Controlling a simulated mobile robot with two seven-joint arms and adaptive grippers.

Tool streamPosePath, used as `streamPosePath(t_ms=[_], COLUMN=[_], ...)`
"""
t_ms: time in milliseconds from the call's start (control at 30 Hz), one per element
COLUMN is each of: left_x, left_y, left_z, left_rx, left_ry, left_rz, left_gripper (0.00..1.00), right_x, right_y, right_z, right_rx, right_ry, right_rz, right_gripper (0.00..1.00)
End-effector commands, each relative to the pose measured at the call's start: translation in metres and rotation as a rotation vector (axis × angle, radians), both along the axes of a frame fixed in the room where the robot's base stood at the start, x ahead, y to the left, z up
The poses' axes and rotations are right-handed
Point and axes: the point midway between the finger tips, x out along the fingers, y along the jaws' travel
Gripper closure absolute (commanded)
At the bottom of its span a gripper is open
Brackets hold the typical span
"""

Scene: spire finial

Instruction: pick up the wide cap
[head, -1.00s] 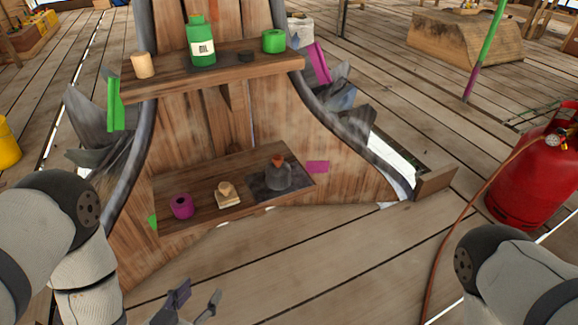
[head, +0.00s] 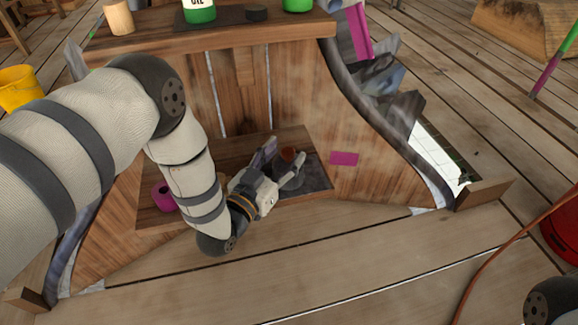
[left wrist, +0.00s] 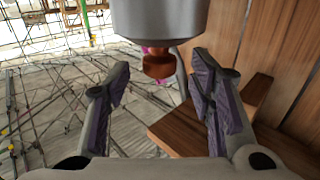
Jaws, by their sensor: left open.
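No part is plainly marked as the wide cap, and I cannot tell which it is. A grey rounded piece with an orange-brown top (head: 289,157) stands on the lower shelf, partly behind my left gripper (head: 284,152). My left gripper is open, its fingers close by the piece; contact cannot be told. In the left wrist view, a grey cylinder (left wrist: 160,18) with a copper-brown knob (left wrist: 158,64) shows beyond and between the open, empty fingers (left wrist: 160,88). My right gripper is out of view.
A red tank (head: 562,228) stands right.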

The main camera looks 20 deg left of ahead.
Motion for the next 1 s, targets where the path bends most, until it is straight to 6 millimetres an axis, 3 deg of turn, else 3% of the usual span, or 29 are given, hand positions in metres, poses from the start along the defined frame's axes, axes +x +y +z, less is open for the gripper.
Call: streamPosePath(t_ms=[133,367,567,1000], left_x=[0.018,0.020,0.020,0.020], left_y=[-0.004,-0.004,-0.004,-0.004], left_z=[-0.002,-0.001,-0.001,0.008], left_rx=[-0.001,-0.001,0.000,0.000], left_ry=[0.002,0.002,0.003,-0.001], left_rz=[0.000,0.000,0.000,0.000], left_gripper=[0.51,0.53,0.98,1.00], right_x=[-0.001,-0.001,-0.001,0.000], right_y=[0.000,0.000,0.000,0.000], right_z=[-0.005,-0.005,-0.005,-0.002], right_rx=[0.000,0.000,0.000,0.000], right_ry=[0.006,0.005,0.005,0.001], right_rz=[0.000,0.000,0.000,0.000], right_gripper=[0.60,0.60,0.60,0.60])
